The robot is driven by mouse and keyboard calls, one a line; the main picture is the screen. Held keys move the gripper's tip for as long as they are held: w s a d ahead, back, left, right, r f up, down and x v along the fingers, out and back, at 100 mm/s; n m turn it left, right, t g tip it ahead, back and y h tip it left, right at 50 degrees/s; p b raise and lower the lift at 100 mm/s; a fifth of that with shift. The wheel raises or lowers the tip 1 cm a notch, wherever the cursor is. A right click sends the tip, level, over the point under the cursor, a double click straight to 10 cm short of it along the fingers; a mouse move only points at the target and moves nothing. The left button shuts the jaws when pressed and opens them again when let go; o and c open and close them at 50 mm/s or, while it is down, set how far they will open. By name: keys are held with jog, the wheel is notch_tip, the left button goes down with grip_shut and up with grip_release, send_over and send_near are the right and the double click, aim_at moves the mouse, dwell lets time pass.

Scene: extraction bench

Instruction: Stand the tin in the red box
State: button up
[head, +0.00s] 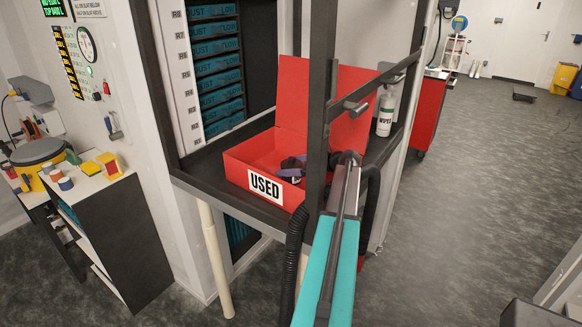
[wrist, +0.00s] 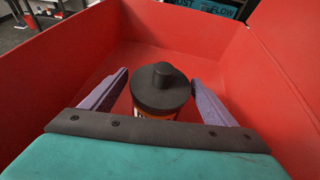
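The red box (head: 250,157) stands open on the dark bench shelf, with its lid raised at the back and a "USED" label on its front. My gripper reaches down into it (head: 293,168). In the wrist view the tin (wrist: 160,92) has a black lid with a knob and an orange label band, mostly hidden by my gripper's body. It looks upright inside the box. The purple fingers of my gripper (wrist: 160,76) are on both sides of the tin, with thin red gaps showing between them and it, so they look open around it. The tin's base is hidden.
A dark upright post (head: 318,120) and a rail (head: 375,85) stand in front of the box. A white bottle (head: 385,115) is on the shelf to the right.

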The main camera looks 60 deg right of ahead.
jog(key=shift+s+a+f, duration=0.1)
jog(key=shift+a+f, duration=0.05)
jog(key=shift+f, duration=0.35)
jog(key=shift+r, duration=0.5)
jog(key=b+v, duration=0.2)
jog(key=v, duration=0.5)
jog(key=shift+d+r, duration=0.2)
jog(key=shift+s+r, duration=0.15)
jog(key=shift+r, duration=0.05)
jog(key=shift+r+b, duration=0.1)
jog(key=shift+b, duration=0.2)
